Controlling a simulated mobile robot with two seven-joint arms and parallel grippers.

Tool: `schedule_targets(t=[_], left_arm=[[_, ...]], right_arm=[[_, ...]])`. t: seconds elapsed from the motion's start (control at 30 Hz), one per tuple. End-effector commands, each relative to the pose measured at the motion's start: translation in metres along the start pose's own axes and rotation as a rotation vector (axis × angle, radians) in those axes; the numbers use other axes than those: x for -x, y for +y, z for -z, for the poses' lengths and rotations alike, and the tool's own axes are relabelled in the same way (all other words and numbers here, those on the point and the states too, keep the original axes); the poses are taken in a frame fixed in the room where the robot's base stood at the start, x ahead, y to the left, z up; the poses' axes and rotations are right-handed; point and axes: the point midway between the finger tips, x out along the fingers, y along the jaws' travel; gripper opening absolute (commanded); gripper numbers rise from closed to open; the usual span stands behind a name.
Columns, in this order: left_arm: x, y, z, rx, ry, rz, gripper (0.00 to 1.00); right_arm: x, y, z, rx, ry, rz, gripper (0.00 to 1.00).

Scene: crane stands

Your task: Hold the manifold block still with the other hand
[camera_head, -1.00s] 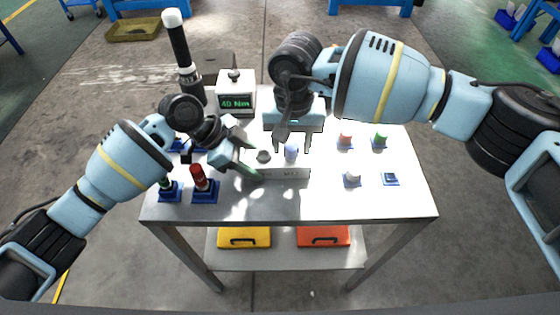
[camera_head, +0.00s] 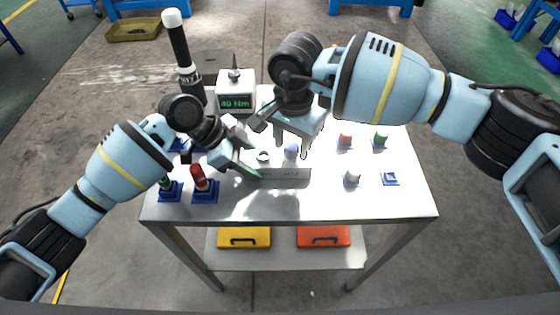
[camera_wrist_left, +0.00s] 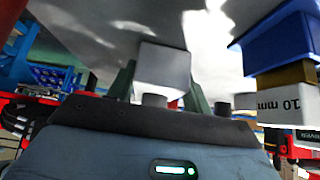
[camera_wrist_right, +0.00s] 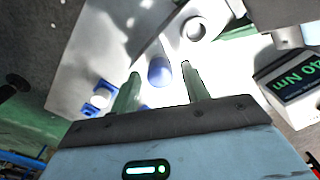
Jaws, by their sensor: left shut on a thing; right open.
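The manifold block (camera_head: 285,176), a pale grey bar with lettering on its front, lies on the bench top. A round dark-centred port (camera_head: 263,156) and a blue-violet cap (camera_head: 291,151) show on its top. My left gripper (camera_head: 247,168) is shut on the block's left end; in the left wrist view the pale block (camera_wrist_left: 163,72) sits between its fingers. My right gripper (camera_head: 291,140) is open above the block. In the right wrist view its fingers (camera_wrist_right: 162,92) stand either side of the blue cap (camera_wrist_right: 159,71), and I cannot tell whether they touch it.
A tester reading 40 Nm (camera_head: 235,98) stands behind the block, beside a tall black tool with a white top (camera_head: 179,45). Red (camera_head: 199,180) and green pieces on blue bases stand close to my left gripper. Several small capped pieces (camera_head: 345,142) stand right.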

Motion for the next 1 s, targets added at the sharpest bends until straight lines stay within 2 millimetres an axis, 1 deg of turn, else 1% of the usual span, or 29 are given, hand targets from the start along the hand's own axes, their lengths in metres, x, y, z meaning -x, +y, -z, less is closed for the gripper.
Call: schedule_targets(t=[0.2,0.3,0.4,0.57,0.67,0.9,1.0], left_arm=[[-0.0004,0.0004,-0.0007,0.001,-0.001,-0.001,0.19],[-0.0004,0.0004,-0.0007,0.001,-0.001,-0.001,0.19],[-0.0005,0.0004,-0.0007,0.001,-0.001,-0.002,0.19],[-0.0005,0.0004,-0.0007,0.001,-0.001,-0.002,0.19],[-0.0005,0.0004,-0.0006,0.001,-0.001,-0.002,0.19],[-0.0005,0.0005,-0.0006,0.001,-0.001,-0.002,0.19],[-0.0005,0.0005,-0.0006,0.001,-0.001,-0.002,0.19]], right_arm=[[-0.0001,-0.0002,-0.0002,-0.243,0.0,0.0,0.46],[-0.0002,-0.0002,-0.0002,-0.328,-0.001,0.0,0.46],[-0.0002,-0.0002,-0.0002,-0.371,-0.001,0.0,0.46],[-0.0002,-0.0002,-0.0002,-0.38,0.0,0.0,0.46],[-0.0003,-0.0002,-0.0003,-0.429,-0.001,0.0,0.46],[-0.0004,-0.0003,-0.0003,-0.694,-0.001,0.0,0.46],[-0.0004,-0.0003,-0.0002,-0.779,-0.001,0.0,0.46]])
